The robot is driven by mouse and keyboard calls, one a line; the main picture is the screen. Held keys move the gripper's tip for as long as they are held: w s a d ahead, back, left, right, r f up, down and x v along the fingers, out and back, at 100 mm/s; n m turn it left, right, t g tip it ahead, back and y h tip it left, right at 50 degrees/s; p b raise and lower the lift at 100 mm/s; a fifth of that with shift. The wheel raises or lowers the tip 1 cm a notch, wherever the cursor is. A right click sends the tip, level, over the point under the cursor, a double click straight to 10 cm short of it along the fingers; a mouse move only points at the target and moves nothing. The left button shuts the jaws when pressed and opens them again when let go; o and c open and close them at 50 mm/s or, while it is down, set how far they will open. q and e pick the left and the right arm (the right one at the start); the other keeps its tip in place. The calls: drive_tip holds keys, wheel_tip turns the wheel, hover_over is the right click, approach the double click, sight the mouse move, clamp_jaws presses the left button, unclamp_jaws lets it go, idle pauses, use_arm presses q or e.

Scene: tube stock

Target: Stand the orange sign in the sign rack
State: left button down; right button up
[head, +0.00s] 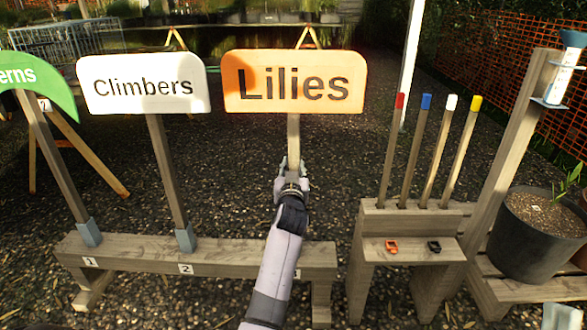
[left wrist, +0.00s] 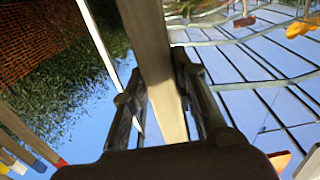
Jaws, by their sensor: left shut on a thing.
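The orange sign (head: 295,81) reads "Lilies" and stands about upright at the centre of the head view. My left gripper (head: 292,168) is shut on its wooden post, below the board. The left wrist view shows the post (left wrist: 152,50) between the two fingers. The post's lower end is hidden behind my gripper and arm. The sign rack (head: 135,256) is a low wooden beam with number labels 1 and 2 and a third label partly hidden by my arm. My arm crosses in front of the rack's right part, so any socket there is hidden.
A white "Climbers" sign (head: 143,83) and a green sign (head: 38,82) stand in the rack's grey sockets at left. A wooden stand (head: 407,220) with several colour-tipped stakes is right of the rack. A potted plant (head: 540,235) sits further right.

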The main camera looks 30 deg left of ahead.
use_arm(q)
drive_tip(key=shift+r, duration=0.15)
drive_tip(key=c, duration=1.5)
unclamp_jaws()
drive_tip(key=shift+c, duration=0.2)
drive_tip(key=o, duration=0.3)
drive_tip(key=shift+o, duration=0.2)
drive_tip(key=shift+s+f, duration=0.1)
drive_tip(key=shift+f, duration=0.15)
drive_tip(key=v, duration=0.7)
drive_tip(key=shift+d+r, duration=0.15)
drive_tip(key=shift+r, duration=0.05)
drive_tip(key=shift+s, duration=0.15)
